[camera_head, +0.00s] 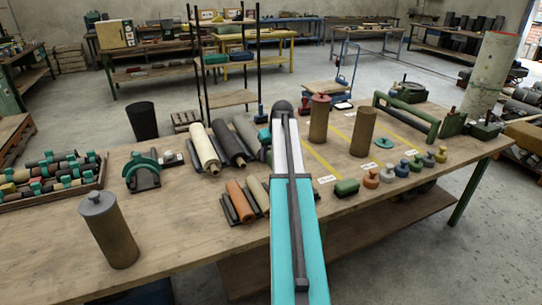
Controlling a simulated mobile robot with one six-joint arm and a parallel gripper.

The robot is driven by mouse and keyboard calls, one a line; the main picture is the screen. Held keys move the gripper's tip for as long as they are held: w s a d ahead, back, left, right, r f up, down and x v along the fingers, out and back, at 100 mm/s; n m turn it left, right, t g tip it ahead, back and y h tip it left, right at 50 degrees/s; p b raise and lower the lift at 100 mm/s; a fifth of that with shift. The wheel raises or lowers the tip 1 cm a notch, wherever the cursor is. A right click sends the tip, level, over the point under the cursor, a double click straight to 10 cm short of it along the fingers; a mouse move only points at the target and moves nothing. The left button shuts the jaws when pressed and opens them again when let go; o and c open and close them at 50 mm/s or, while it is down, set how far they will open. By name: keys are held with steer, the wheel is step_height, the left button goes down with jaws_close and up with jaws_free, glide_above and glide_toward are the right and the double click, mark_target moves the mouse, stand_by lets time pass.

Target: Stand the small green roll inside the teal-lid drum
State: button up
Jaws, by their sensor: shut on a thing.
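The drum taken as the teal-lid one (362,133) is a brown upright cylinder on the right half of the table, without a lid on it. A teal lid (384,142) lies flat on the table to its right. My arm rises through the middle of the view. My gripper is hidden, and so is anything in it.
A red-lidded drum (319,120) stands behind left of the open drum; a grey-lidded drum (110,230) stands front left. Larger rolls (203,150) lie left of my arm. A row of coloured knobbed pieces (371,178) lines the right front. The front left table is mostly clear.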

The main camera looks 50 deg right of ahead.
steer(key=w+a+r+n, duration=0.1)
steer(key=w+a+r, duration=0.15)
steer(key=a, duration=0.95)
steer(key=w+a+r+n, duration=0.15)
steer(key=w+a, duration=0.25)
steer(key=a, duration=0.7)
steer(key=a+r+n+y, duration=0.1)
steer(key=a+r, duration=0.1)
steer(key=a, duration=1)
steer(key=s+a+r+n, duration=0.1)
steer(key=a+r, duration=0.1)
steer(key=a, duration=1.1)
steer(key=shift+s+r+y, duration=0.15)
steer(key=shift+y, duration=0.25)
steer(key=shift+s, duration=0.1)
